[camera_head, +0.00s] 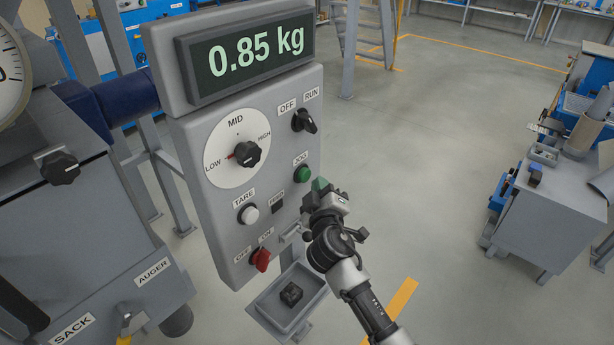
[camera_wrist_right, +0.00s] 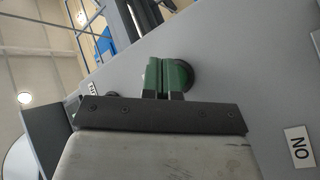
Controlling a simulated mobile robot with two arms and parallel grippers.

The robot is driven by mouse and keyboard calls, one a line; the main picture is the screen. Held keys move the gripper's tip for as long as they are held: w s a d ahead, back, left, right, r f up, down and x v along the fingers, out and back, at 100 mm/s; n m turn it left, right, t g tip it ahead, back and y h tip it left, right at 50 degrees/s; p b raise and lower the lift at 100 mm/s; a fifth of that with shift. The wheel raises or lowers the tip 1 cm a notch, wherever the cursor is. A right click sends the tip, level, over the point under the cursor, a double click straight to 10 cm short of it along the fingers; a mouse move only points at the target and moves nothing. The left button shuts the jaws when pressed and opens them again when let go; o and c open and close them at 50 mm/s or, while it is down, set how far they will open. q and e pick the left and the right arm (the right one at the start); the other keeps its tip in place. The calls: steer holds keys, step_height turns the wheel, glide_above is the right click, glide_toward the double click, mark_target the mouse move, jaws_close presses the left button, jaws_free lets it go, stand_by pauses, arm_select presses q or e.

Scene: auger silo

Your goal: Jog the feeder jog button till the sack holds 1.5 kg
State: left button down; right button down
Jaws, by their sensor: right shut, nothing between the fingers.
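The grey control panel (camera_head: 215,140) has a display (camera_head: 250,55) reading 0.85 kg. The green jog button (camera_head: 302,174), labelled JOG, is on its right side and also shows in the right wrist view (camera_wrist_right: 186,75). My right gripper (camera_head: 319,185) is shut and empty, its fingertips close to the jog button at its lower right. In the right wrist view the fingertips (camera_wrist_right: 165,78) overlap the button; I cannot tell whether they touch it. The sack is not visible; only a SACK label (camera_head: 73,328) shows at lower left. My left gripper is out of view.
A grey tray (camera_head: 262,306) sits below.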

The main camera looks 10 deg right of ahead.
steer(key=shift+w+a, duration=0.1)
stand_by(0.3)
steer(key=shift+w+a+b, duration=0.2)
steer(key=shift+w+b, duration=0.05)
steer(key=shift+b, duration=0.05)
